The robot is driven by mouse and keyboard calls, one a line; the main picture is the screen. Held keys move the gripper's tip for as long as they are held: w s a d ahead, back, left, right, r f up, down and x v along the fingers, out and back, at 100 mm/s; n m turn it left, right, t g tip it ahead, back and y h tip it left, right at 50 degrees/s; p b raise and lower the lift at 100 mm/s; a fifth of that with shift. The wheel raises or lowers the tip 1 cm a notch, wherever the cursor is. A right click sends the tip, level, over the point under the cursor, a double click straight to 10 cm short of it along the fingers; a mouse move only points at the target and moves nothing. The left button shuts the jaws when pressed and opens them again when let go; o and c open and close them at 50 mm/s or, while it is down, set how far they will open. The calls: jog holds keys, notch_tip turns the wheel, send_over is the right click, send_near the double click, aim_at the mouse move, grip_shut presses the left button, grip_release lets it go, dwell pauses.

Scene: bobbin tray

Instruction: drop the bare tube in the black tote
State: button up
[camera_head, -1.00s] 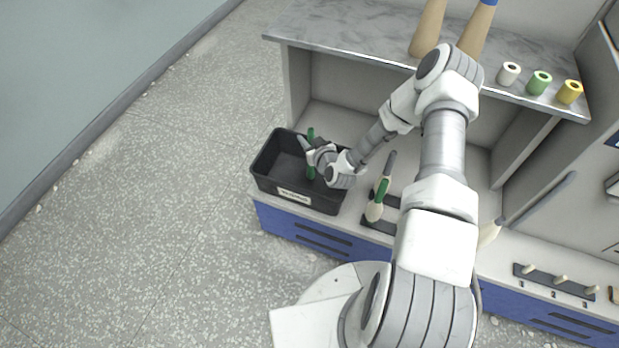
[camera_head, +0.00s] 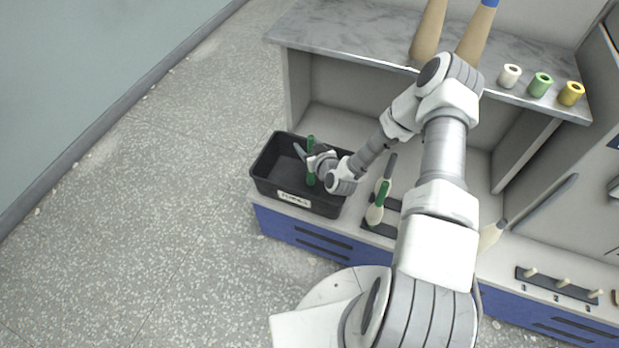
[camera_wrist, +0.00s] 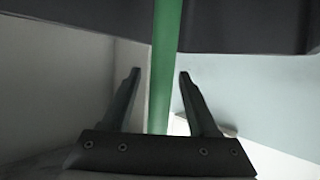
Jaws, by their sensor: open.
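The bare tube (camera_head: 311,175) is a thin green rod, upright in the head view over the inside of the black tote (camera_head: 268,186). My gripper (camera_head: 308,160) is over the tote, with its fingers around the tube. In the wrist view the fingers of my gripper (camera_wrist: 160,75) are apart. The green tube (camera_wrist: 164,60) runs between them with a gap on each side. The dark tote wall (camera_wrist: 80,30) crosses the top of the wrist view. Whether the tube's lower end touches the tote floor cannot be told.
White, green and yellow spools (camera_head: 540,84) and tall tan cones (camera_head: 428,30) stand on the upper shelf (camera_head: 350,42). A peg strip (camera_head: 560,285) lies at the right.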

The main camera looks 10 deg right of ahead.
jog(key=p+v, duration=0.3)
jog(key=v, duration=1.4)
jog(key=shift+r, duration=0.15)
